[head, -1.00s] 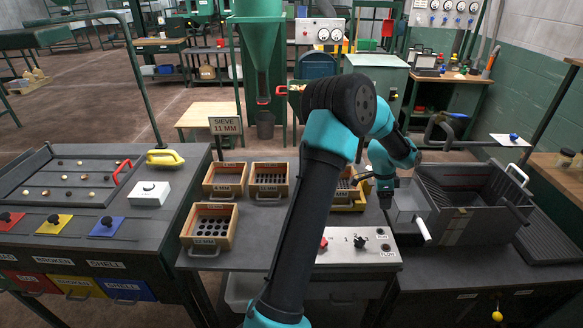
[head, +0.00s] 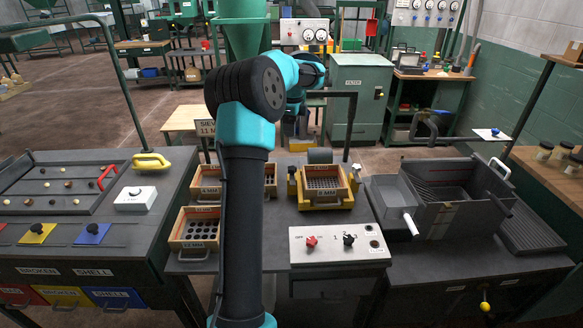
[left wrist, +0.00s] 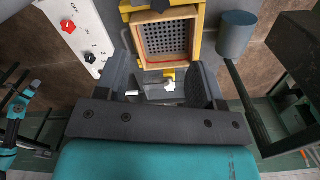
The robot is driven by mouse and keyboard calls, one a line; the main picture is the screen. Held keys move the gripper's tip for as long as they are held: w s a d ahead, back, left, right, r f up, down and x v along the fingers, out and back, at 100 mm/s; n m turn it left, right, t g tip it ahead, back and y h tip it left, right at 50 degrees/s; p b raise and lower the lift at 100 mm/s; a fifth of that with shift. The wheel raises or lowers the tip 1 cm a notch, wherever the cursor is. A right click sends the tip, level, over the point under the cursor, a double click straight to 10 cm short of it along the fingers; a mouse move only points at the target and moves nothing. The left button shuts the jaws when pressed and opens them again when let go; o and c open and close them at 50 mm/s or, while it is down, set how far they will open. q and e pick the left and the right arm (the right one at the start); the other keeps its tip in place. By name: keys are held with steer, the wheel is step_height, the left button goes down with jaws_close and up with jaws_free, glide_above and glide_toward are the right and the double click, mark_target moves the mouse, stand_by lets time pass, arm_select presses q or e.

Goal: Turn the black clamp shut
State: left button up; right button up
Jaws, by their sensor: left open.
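A wooden sieve (head: 323,184) sits in a yellow cradle (head: 325,206); the sieve also shows in the left wrist view (left wrist: 168,40). The black clamp (head: 291,172) is on the cradle's left side. Its dark knob (left wrist: 160,4) is partly cut off at the top edge of the left wrist view. A second clamp with a white knob (left wrist: 170,85) is on the opposite side. My left gripper (head: 297,132) hangs above and behind the sieve, apart from the black clamp. Its fingers (left wrist: 168,85) are open, with nothing held. My right gripper is not seen.
A control panel (head: 330,257) with a red knob and a black knob stands in front of the cradle. A dark frame (head: 351,125) and grey drum (head: 320,156) stand behind the sieve. Other sieves (head: 196,228) are on the left, a grey bin (head: 460,215) on the right.

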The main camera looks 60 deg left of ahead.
mark_target(292, 168)
arm_select(q)
step_height(292, 168, down, 17)
steer(key=shift+f, duration=0.1)
stand_by(0.6)
steer(key=c, duration=0.9)
